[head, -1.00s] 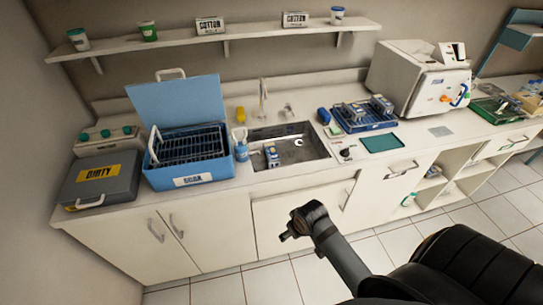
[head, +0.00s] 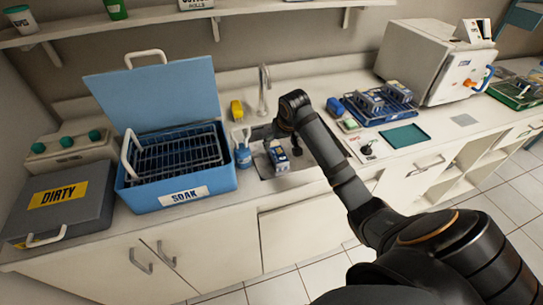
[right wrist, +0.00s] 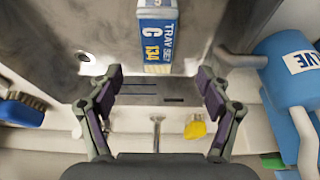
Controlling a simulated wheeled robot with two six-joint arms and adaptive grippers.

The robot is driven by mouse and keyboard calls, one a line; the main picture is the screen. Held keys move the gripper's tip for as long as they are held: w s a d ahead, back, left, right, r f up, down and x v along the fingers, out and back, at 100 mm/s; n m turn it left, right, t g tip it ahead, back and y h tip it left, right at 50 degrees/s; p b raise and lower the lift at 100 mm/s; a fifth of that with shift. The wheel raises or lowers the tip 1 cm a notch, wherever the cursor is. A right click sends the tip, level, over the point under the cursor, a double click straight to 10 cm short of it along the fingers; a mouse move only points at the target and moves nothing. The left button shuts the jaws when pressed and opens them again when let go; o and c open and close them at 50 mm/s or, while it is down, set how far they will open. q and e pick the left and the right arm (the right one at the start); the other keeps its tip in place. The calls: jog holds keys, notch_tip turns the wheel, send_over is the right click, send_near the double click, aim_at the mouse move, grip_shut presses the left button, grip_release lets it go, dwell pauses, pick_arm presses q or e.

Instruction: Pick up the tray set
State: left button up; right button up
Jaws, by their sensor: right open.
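A small blue and white tray set (head: 278,158) stands in the metal sink (head: 262,171) in the head view. In the right wrist view the tray set (right wrist: 157,40) shows its label, "TRAY SET C 134", at the top middle. My right gripper (right wrist: 159,82) is open and empty, its two fingers spread to either side below the tray set's label in that view, not touching it. In the head view my right arm reaches over the sink, and its fingers are mostly hidden. My left gripper is not in view.
A grey DIRTY case (head: 60,205) is further left. A blue rack with similar sets (head: 372,102) stands right. A faucet (head: 264,85) rises behind.

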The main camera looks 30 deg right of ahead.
aim_at(278, 153)
jog(key=shift+s+r, duration=0.15)
jog(key=shift+s, duration=0.15)
jog(key=x, duration=0.2)
jog(key=shift+w+f, duration=0.1)
jog(key=shift+f, duration=0.3)
jog(key=shift+w+x, duration=0.2)
jog(key=shift+x, duration=1.05)
jog(key=x, duration=0.5)
jog(key=shift+d+p, duration=0.2)
jog(key=shift+p, duration=0.1)
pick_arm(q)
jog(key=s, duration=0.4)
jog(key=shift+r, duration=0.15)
pick_arm(e)
jog(key=shift+c, duration=0.2)
jog(key=c, duration=1.4)
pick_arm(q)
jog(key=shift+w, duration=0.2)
